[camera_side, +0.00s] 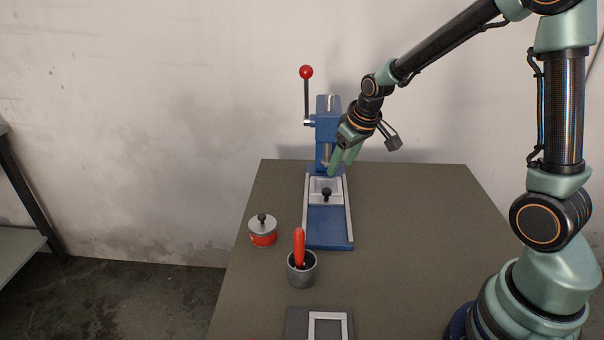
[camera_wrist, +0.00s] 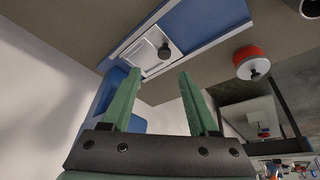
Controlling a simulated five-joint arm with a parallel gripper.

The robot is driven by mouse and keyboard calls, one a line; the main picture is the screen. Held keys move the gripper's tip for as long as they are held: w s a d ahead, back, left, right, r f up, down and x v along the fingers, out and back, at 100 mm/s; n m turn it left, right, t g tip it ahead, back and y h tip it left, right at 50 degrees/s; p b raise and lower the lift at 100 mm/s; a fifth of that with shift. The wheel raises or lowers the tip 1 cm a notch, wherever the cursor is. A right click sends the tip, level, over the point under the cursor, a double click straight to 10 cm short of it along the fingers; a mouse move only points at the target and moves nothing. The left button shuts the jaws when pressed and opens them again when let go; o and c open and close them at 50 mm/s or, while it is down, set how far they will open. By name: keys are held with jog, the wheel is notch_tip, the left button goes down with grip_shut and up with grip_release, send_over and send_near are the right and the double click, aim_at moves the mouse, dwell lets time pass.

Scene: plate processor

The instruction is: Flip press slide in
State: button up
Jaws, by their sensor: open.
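A blue press (camera_side: 326,130) stands at the back of the table, with a red-knobbed lever (camera_side: 306,73) upright on its left. Its blue base (camera_side: 328,228) runs toward the front between two pale rails. A pale slide (camera_side: 325,186) with a black knob (camera_side: 326,194) sits on the rails, near the press column; it also shows in the wrist view (camera_wrist: 148,55). My gripper (camera_side: 343,166) is open and empty, beside the press column and above the back of the slide. Its green fingers (camera_wrist: 156,88) are spread in the wrist view. Whether a finger touches the press cannot be told.
A red and grey round pot (camera_side: 263,236) with a black knob stands left of the base. A grey cup (camera_side: 302,270) holds a red-handled tool (camera_side: 299,247). A grey plate with a pale frame (camera_side: 328,316) lies at the front. The table's right side is clear.

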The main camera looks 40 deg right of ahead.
aim_at(329, 189)
jog(key=x, duration=0.9)
jog(key=shift+w+a+f, duration=0.2)
jog(key=shift+a+f, duration=0.15)
grip_shut()
jog(key=shift+s+d, duration=0.1)
jog(key=shift+d, duration=0.1)
dwell(0.9)
